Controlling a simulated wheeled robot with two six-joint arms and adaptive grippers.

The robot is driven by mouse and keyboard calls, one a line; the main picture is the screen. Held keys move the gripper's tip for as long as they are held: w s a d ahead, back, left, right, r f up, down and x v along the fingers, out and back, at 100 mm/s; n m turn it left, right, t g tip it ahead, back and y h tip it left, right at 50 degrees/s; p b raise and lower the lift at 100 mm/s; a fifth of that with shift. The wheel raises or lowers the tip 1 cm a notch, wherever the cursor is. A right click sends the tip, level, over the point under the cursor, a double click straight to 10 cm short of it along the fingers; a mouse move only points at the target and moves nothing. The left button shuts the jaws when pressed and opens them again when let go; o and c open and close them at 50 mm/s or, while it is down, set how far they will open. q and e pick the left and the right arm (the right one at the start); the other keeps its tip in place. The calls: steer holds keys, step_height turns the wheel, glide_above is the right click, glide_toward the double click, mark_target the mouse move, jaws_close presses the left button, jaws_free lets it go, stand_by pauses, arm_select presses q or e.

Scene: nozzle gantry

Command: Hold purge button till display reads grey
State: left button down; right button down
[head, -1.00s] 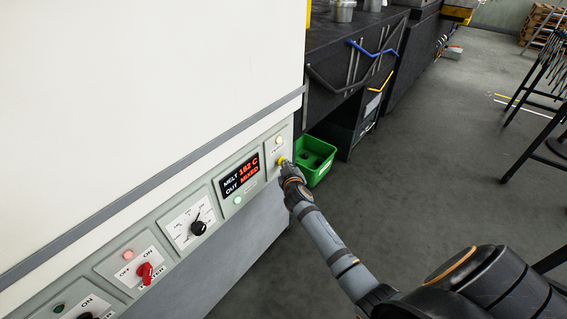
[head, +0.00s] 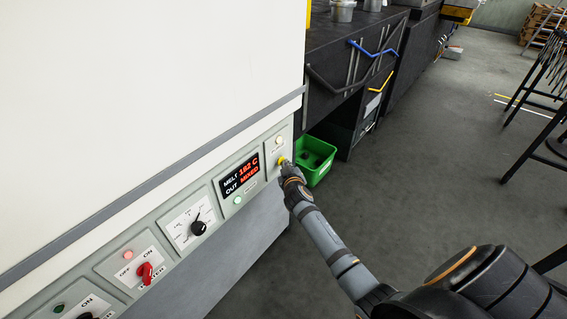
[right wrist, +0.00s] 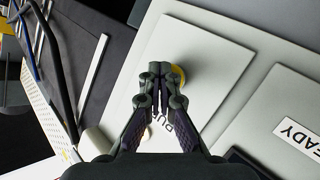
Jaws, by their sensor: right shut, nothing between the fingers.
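The purge button (head: 281,161) is yellow and sits at the right end of the grey control panel, partly hidden behind my right gripper (head: 285,166). In the right wrist view my right gripper (right wrist: 160,72) is shut and empty, its tips over the button. A yellow edge of the button (right wrist: 179,75) shows beside the tips. The tips look to be at the button; I cannot tell how far it is pressed. The display (head: 239,177) reads MELT 182 C and OUT MIXED in red on the OUT line. My left gripper is not in view.
A pale lamp (head: 279,141) is above the button. A black dial (head: 198,228) and a red switch (head: 145,272) are further left on the panel. A green bin (head: 315,160) stands on the floor to the right.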

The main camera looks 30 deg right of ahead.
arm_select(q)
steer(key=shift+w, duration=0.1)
arm_select(e)
steer(key=shift+s, duration=0.1)
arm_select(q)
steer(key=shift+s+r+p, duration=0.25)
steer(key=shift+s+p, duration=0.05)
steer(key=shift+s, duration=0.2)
arm_select(e)
steer(key=shift+s+d, duration=0.35)
steer(key=shift+s, duration=0.45)
steer(key=shift+s, duration=0.1)
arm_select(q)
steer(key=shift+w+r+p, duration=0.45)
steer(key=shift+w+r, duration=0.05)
arm_select(e)
steer(key=shift+s+d, duration=0.3)
steer(key=shift+s, duration=0.45)
steer(key=shift+s+d, duration=0.35)
steer(key=shift+s, duration=0.4)
steer(key=shift+s+d, duration=0.3)
steer(key=shift+s, duration=0.45)
